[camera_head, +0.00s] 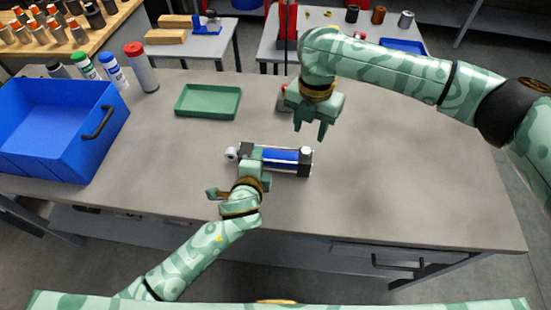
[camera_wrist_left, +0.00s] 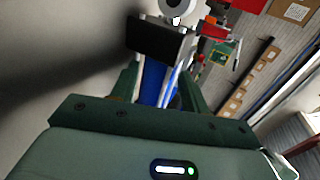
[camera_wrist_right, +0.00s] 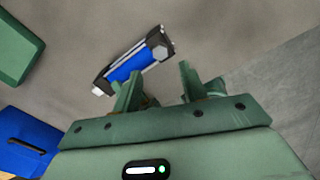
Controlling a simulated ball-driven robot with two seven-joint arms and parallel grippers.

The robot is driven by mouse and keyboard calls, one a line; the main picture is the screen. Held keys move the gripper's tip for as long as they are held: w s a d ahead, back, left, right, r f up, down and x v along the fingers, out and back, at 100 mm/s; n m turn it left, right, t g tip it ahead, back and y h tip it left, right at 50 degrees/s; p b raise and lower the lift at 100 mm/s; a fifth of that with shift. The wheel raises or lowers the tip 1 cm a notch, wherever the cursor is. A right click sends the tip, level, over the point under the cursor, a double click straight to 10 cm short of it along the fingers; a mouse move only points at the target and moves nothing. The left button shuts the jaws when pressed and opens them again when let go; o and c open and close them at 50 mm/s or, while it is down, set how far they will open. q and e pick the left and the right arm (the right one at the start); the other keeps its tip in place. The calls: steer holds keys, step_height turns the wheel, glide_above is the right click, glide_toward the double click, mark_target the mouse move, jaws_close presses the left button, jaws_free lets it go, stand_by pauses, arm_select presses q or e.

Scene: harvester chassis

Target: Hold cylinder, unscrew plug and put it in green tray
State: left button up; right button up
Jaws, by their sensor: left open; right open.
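The cylinder (camera_head: 284,157) lies on the table, with a blue barrel, dark end blocks and a silver eye at its left end. My left gripper (camera_head: 250,160) is open with its fingers around the barrel's left part. In the left wrist view the blue barrel (camera_wrist_left: 152,82) shows between the fingers. My right gripper (camera_head: 311,134) is open and empty, above and behind the cylinder's right end. In the right wrist view the cylinder (camera_wrist_right: 130,65) lies beyond the fingertips. The light hexagonal piece on its end (camera_wrist_right: 160,52) may be the plug. The green tray (camera_head: 208,101) sits empty behind and left.
A blue bin (camera_head: 60,130) stands at the table's left, with several bottles (camera_head: 112,70) behind it. A red-based object (camera_head: 284,100) stands behind my right gripper, partly hidden. The table's right side is clear.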

arm_select(q)
steer(key=shift+x, duration=1.45)
